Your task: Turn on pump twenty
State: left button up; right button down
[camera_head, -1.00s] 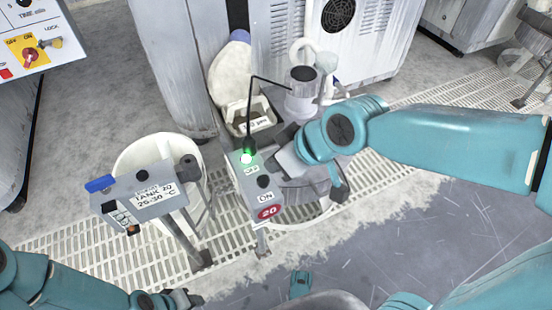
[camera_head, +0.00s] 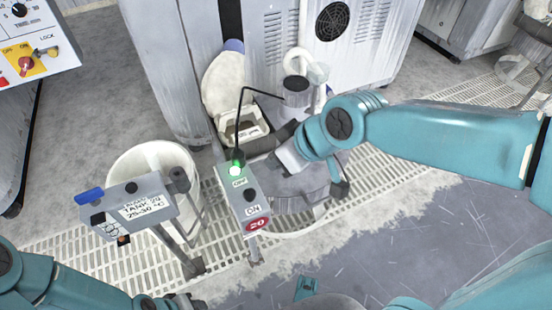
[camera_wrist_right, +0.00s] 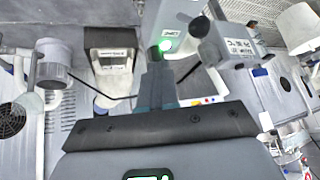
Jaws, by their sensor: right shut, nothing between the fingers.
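The pump box (camera_head: 226,188) is a small grey box on a post, with a red tag reading 20. A round green light (camera_head: 235,171) glows at its far end, also visible in the right wrist view (camera_wrist_right: 165,46). A black button (camera_head: 250,195) sits nearer the tag, beside a label reading ON. My right gripper (camera_head: 262,144) is shut and empty, apart from the box, beyond and to the right of its far end. Its tip (camera_wrist_right: 155,75) shows below the green light in the wrist view. My left gripper (camera_head: 183,301) is low at the bottom edge; its jaws are unclear.
A tank control box (camera_head: 118,205) with a blue part stands left, before a white bucket (camera_head: 127,160). A grey cylinder (camera_head: 297,92) and an open white-lidded bin (camera_head: 222,92) stand behind the pump box. A black cable arches above it. Floor grating (camera_head: 100,262) runs across.

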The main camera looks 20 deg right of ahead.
jog(key=s+f+p+v, duration=0.1)
jog(key=p+v, duration=0.1)
jog(key=v, duration=0.7)
jog(key=shift+s+p, duration=0.35)
jog(key=shift+s, duration=0.05)
jog(key=shift+r, duration=0.1)
